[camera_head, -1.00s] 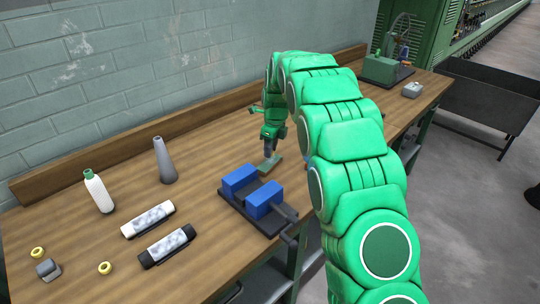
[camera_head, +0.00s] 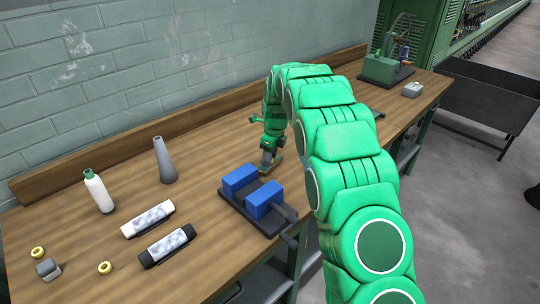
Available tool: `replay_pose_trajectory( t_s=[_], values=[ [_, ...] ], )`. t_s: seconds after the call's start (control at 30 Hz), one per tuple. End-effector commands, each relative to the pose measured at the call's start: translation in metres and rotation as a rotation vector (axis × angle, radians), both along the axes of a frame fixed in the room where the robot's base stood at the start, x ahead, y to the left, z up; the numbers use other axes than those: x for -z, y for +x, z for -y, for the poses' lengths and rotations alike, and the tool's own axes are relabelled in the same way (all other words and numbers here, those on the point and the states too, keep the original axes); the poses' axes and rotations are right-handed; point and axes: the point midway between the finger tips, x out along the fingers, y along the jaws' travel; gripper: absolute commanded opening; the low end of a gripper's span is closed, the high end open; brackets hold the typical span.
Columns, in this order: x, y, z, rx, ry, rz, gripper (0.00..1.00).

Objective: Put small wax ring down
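I cannot tell whether either is the small wax ring. My gripper (camera_head: 267,164) points down just behind the blue-jawed vise (camera_head: 238,183), far from both rings. A flat grey-green piece (camera_head: 277,158) shows beside the fingertips, close to the bench top. The fingers are small and partly merged with it, so I cannot tell whether they are open or shut. No ring shows at the fingers.
A grey block (camera_head: 48,269), white bottle (camera_head: 98,192), grey cone (camera_head: 165,161), white-labelled tube (camera_head: 148,219) and black tube (camera_head: 167,246) stand or lie on the bench (camera_head: 110,170). A green machine (camera_head: 385,68) stands at the far right end. The bench between cone and vise is clear.

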Motion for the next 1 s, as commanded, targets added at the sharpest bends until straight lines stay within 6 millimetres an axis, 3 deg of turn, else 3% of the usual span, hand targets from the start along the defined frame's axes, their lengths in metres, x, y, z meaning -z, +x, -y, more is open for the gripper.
replay_pose_trajectory(
  t_s=[0.1,0.57,0.77,1.0],
  values=[
    [0.0,0.0,0.0,0.0,0.0,0.0,0.55],
    [-0.009,0.0,0.001,0.0,0.0,0.002,0.55],
    [-0.032,-0.001,0.004,0.001,0.0,0.0,0.55],
    [-0.077,-0.003,0.008,0.001,0.0,0.004,0.55]
  ],
)
